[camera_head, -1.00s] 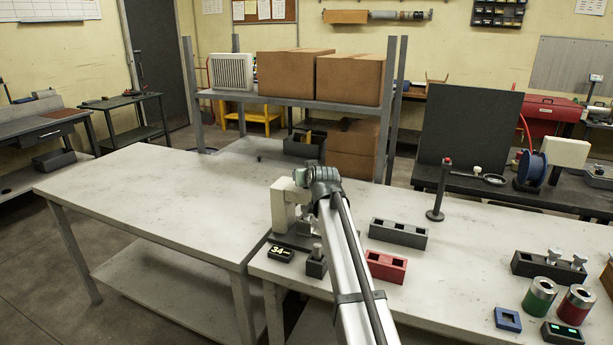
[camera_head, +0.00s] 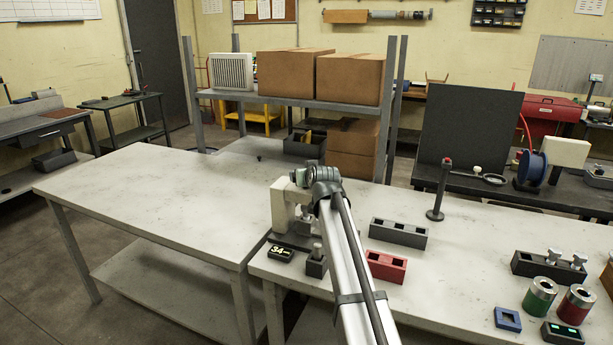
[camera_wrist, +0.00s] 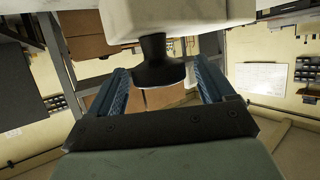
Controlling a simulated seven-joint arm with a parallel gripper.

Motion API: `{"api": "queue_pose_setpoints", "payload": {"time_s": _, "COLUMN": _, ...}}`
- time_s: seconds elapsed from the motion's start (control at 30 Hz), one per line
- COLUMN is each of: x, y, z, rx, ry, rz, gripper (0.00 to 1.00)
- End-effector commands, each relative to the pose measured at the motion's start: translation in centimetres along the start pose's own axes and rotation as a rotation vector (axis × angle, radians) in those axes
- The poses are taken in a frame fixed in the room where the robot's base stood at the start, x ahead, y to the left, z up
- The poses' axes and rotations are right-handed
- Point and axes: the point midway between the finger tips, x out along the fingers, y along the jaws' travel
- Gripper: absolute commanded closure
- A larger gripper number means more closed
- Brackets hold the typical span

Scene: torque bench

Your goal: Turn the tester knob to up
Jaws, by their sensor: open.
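The tester (camera_head: 280,207) is a cream block-shaped unit on a dark base on the right-hand bench, partly hidden behind my arm. In the wrist view its cream body (camera_wrist: 185,17) fills the top, and a dark round flared knob (camera_wrist: 158,68) sticks out from it. My gripper (camera_wrist: 161,80) is open, with one blue-ribbed finger on each side of the knob. Gaps show between the knob and both fingers. The knob's pointer or marking cannot be made out. In the head view my wrist is at the tester's top, and the fingers and knob are hidden.
A small display reading 34 (camera_head: 280,254) and a dark block with a peg (camera_head: 316,264) stand in front of the tester. A red slotted block (camera_head: 386,266) and a dark slotted block (camera_head: 398,234) lie to the right. The left bench (camera_head: 150,190) is clear.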

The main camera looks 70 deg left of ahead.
Motion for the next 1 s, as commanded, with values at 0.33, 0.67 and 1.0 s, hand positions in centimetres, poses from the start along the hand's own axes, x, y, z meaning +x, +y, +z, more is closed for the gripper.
{"api": "queue_pose_setpoints", "payload": {"time_s": 0.33, "x": -5.1, "y": 0.0, "z": 0.2, "rx": 0.0, "ry": 0.001, "rz": 0.0, "gripper": 0.18}}
{"api": "queue_pose_setpoints", "payload": {"time_s": 0.67, "x": -11.3, "y": 0.0, "z": 0.2, "rx": 0.0, "ry": 0.001, "rz": 0.0, "gripper": 0.18}}
{"api": "queue_pose_setpoints", "payload": {"time_s": 1.0, "x": -13.3, "y": 0.0, "z": 0.0, "rx": 0.0, "ry": -0.001, "rz": 0.0, "gripper": 0.18}}
